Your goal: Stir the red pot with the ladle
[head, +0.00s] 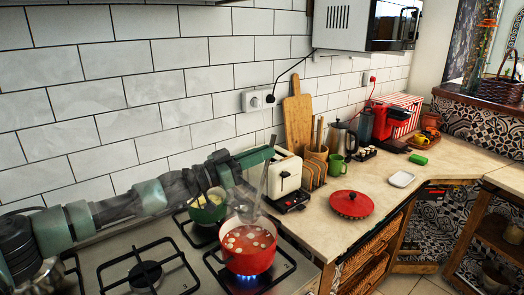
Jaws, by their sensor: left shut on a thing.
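The red pot (248,262) stands on the front right burner of the stove, with a blue flame under it. It holds reddish liquid with pale round pieces. My left gripper (254,178) is above and behind the pot, shut on the ladle (258,203). The ladle is tilted nearly upright, and its lower end reaches down to the far side of the pot opening. My right gripper is not in view.
A green pot (207,210) sits on the back burner, close to my left arm. A white toaster (285,175) stands to the right behind the red pot. A red lid (351,204) lies on the counter. The counter front around the lid is mostly clear.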

